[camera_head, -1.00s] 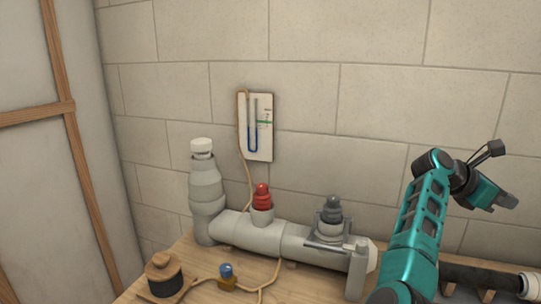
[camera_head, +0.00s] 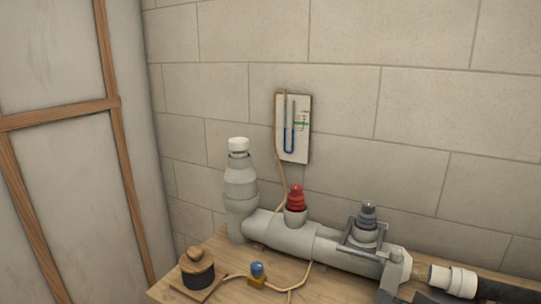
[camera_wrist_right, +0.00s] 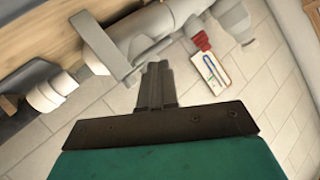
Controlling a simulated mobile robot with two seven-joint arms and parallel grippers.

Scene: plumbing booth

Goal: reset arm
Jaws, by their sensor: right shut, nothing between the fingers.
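My right gripper (camera_wrist_right: 157,72) shows in the right wrist view, its two dark fingers together with nothing between them. It points toward the grey pipe assembly and the tiled wall, and appears apart from them. My right arm, teal in the earlier head view, is not clearly visible in the head view now. My left gripper is in neither view.
A grey pipe (camera_head: 290,237) with a red-capped fitting (camera_head: 296,197) and a clamped grey fitting (camera_head: 367,222) lies along the wooden bench (camera_head: 222,289). A gauge card (camera_head: 293,128) hangs on the wall.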

